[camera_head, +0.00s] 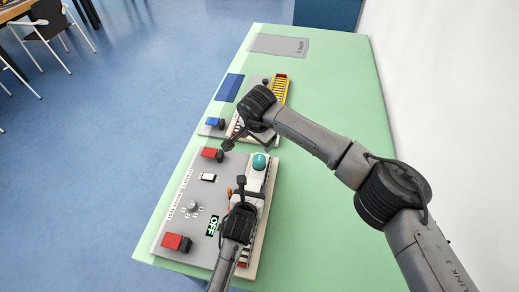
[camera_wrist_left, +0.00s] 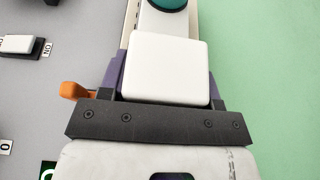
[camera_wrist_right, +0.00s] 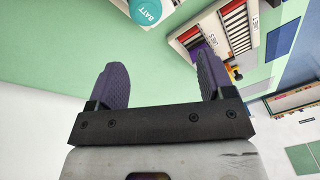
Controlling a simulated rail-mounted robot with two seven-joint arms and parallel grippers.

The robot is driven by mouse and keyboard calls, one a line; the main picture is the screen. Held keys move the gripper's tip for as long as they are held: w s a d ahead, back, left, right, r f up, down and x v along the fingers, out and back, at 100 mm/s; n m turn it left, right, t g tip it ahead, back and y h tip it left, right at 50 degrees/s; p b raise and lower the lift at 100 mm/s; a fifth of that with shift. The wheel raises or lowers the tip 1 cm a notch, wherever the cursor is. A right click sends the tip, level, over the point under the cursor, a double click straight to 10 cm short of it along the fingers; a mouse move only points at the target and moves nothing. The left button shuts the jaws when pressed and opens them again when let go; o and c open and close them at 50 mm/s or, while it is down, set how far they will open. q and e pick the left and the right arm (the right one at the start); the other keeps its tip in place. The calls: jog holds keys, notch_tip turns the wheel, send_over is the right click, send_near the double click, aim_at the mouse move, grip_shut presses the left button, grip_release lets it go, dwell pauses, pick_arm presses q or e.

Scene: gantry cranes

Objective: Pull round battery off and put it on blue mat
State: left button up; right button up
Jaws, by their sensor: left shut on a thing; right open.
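The round battery (camera_head: 260,161) has a teal top. It sits at the upper end of a pale strip on the grey panel (camera_head: 180,225). It shows at the top of the left wrist view (camera_wrist_left: 165,4) and, lettered BATT, in the right wrist view (camera_wrist_right: 147,11). My left gripper (camera_head: 240,188) is shut on a white block (camera_wrist_left: 165,68) just below the battery. My right gripper (camera_wrist_right: 162,78) is open and empty, above and beyond the battery, apart from it. The blue mat (camera_head: 230,87) lies bare at the table's left edge.
Red blocks (camera_head: 176,242) and a small white switch (camera_head: 208,177) stand on the grey panel. A second panel with a yellow ladder-like piece (camera_head: 281,90) lies beyond, partly behind my right arm. A grey sheet (camera_head: 279,44) lies at the far end. The green table's right side is clear.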

aim_at(259, 158)
jog(key=s+n+t, duration=0.2)
jog(key=s+n, duration=0.2)
jog(key=n, duration=0.4)
jog(key=x, duration=1.1)
jog(key=shift+s+a+f, duration=0.1)
jog(key=shift+s+f, duration=0.05)
jog(key=shift+f, duration=0.05)
jog(key=shift+c, duration=0.3)
jog(key=c, duration=1)
jog(key=shift+c, duration=0.2)
